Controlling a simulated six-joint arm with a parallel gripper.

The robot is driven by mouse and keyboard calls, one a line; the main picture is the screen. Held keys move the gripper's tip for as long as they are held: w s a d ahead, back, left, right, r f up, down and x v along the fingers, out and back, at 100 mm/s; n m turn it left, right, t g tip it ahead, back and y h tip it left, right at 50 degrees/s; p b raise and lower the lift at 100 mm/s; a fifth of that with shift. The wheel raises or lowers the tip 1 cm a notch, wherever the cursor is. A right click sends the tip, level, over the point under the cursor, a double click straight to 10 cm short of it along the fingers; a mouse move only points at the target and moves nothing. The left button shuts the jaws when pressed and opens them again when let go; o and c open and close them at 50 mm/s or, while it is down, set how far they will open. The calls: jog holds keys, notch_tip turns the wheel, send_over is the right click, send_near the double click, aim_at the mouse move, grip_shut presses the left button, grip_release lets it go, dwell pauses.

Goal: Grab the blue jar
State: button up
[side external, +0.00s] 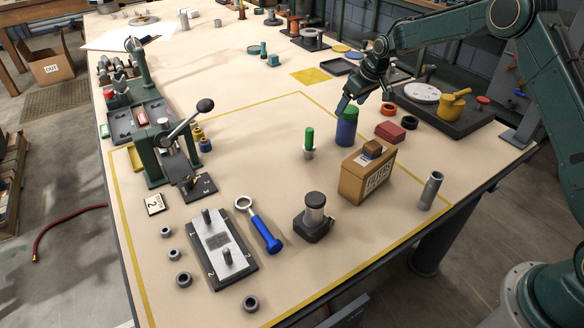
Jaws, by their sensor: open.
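The blue jar (346,132) stands upright on the bench with a green top. It is behind the cardboard box and to the right of a small green-topped piece. My gripper (364,99) is open and empty, pointing down close above and behind the jar in the picture. One fingertip appears near the jar's green top. I cannot tell from this single view whether it touches the jar or how far apart they are in depth.
A cardboard box (366,174) stands in front of the jar, and a green-topped piece (309,142) stands to its left. A red block (390,132) lies to its right. A dark tray with a yellow pot (454,105) is farther right. The bench left of the jar is mostly clear.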

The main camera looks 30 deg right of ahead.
aim_at(349, 109)
jog(key=shift+f, duration=0.2)
jog(key=shift+x, duration=2.5)
jog(key=shift+d, duration=0.2)
jog(key=shift+r, duration=0.1)
grip_shut()
jog(key=shift+r, duration=0.15)
notch_tip(349, 109, up, 20)
